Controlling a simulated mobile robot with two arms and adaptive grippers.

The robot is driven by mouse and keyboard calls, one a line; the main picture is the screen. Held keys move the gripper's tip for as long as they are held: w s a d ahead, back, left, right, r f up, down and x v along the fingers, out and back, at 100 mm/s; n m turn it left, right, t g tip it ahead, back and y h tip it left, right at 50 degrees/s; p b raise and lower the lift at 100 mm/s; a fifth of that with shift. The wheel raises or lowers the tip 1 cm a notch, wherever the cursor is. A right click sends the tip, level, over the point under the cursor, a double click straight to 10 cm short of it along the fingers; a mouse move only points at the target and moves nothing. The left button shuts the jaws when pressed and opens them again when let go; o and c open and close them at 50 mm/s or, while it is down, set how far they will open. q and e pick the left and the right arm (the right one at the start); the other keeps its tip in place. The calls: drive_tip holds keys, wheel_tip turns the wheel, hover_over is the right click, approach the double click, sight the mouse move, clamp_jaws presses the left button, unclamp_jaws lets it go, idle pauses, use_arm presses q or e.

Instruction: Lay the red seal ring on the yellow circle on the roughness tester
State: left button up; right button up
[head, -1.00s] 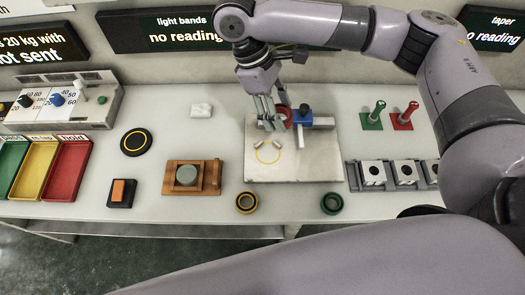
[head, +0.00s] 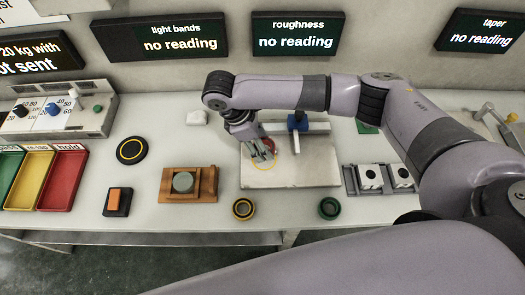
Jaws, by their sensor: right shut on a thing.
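The roughness tester has a pale stone plate (head: 310,174) and a blue block (head: 297,121) on a grey bar at its back. The yellow circle (head: 269,165) is drawn on the left part of the plate, partly hidden by my right gripper. My right gripper (head: 263,155) points down over the circle and is shut on the red seal ring (head: 269,144). The ring shows only partly behind the fingers, close above the back of the circle; whether it touches the plate I cannot tell. My left gripper is not in view.
A wooden fixture (head: 205,196) stands left of the plate. A yellow-edged ring (head: 243,209) and a green ring (head: 330,208) lie in front. A grey rack (head: 350,181) stands to the right. My right arm crosses above the back of the table.

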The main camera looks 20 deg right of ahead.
drive_tip(key=shift+f, duration=2.6)
drive_tip(key=o, duration=1.2)
drive_tip(key=shift+f, duration=0.1)
drive_tip(key=shift+b+v, duration=0.75)
drive_tip(key=shift+v, duration=5.4)
drive_tip(key=shift+d, duration=0.1)
